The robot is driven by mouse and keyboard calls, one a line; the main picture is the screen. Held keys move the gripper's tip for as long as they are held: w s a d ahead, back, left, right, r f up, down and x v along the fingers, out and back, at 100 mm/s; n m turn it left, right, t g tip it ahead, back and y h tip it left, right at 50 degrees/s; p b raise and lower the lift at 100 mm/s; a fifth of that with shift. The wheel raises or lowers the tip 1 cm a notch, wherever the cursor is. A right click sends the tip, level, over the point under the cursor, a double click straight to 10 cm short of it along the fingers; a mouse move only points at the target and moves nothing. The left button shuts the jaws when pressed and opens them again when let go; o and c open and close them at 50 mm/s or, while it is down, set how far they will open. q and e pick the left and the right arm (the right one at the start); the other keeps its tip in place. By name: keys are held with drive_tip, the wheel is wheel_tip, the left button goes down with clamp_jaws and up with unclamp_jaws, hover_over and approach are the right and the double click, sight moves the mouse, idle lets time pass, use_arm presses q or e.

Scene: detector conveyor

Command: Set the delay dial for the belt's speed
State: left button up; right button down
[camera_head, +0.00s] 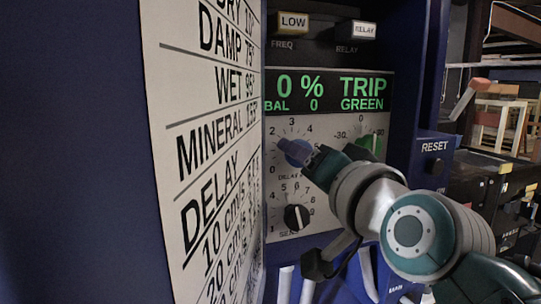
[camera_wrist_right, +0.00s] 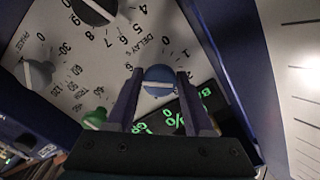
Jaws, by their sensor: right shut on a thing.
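The blue delay dial (camera_head: 293,150) sits on the pale control panel, above the black SENS dial (camera_head: 297,217). My right gripper (camera_head: 306,158) reaches it from the right. In the right wrist view the blue dial (camera_wrist_right: 159,78) lies between the two fingertips, and the gripper (camera_wrist_right: 160,85) is shut on it. A white line crosses the dial's face. The dial's scale is partly covered by the gripper in the head view. A white chart (camera_head: 205,150) at left has DELAY rows for 10 and 20 cm/s; their values are cut off. My left gripper is not in view.
A green dial (camera_head: 371,145) is close to the right of my gripper. The display (camera_head: 328,92) reads 0 %, BAL 0, TRIP GREEN. A RESET button (camera_head: 434,163) is at right, with LOW (camera_head: 293,23) and RELAY (camera_head: 364,30) buttons above. A grey dial (camera_wrist_right: 38,73) shows in the wrist view.

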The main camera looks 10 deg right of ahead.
drive_tip(key=shift+m, duration=0.5)
drive_tip(key=shift+c, duration=1.6)
unclamp_jaws()
drive_tip(key=s+d+b, duration=0.1)
drive_tip(key=s+b, duration=0.2)
drive_tip(key=s, duration=0.6)
drive_tip(key=shift+s+d+b, duration=0.4)
